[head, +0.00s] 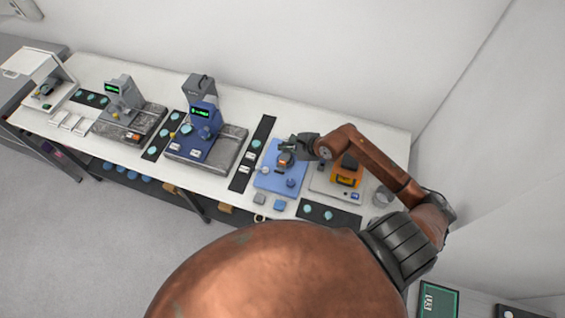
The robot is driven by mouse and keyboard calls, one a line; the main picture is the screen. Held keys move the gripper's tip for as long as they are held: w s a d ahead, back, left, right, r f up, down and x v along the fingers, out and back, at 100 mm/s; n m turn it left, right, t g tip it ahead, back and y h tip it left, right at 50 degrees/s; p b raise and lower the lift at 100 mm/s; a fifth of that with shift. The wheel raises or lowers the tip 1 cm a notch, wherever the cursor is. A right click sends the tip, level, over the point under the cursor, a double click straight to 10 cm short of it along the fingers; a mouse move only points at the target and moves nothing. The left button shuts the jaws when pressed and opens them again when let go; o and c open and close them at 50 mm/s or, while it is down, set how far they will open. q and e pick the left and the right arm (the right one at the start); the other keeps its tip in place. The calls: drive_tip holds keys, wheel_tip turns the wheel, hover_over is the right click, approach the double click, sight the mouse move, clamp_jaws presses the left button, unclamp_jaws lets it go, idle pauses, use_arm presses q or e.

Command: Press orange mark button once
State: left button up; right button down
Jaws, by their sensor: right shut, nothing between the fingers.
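My right gripper (288,147) reaches in from the right, shut and empty, over the blue mat (264,181). Just below its fingertips is a small grey device with an orange part (285,160) on the mat. I cannot tell whether the fingertips touch it, and no separate orange mark button can be made out at this size. An orange instrument (347,172) with a dark top stands on a pale base to the right, under my right forearm. My left gripper is out of view.
A blue instrument with a green display (203,117) and a grey one (122,92) stand left on the white bench (290,119). Black strips with pale discs (330,215) lie between stations. A grey cup (382,196) stands near the right end.

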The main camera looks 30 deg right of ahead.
drive_tip(key=b, duration=0.5)
hover_over(284, 163)
wheel_tip(284, 163, down, 8)
drive_tip(key=shift+r, duration=0.25)
drive_tip(key=shift+f, duration=0.45)
idle(0.5)
drive_tip(key=shift+f+b, duration=0.45)
drive_tip(key=shift+b, duration=0.25)
drive_tip(key=shift+f+b, duration=0.45)
drive_tip(key=shift+b, duration=0.05)
idle(0.4)
drive_tip(key=shift+r, duration=0.1)
drive_tip(key=shift+r+p, duration=0.55)
drive_tip(key=shift+r, duration=0.25)
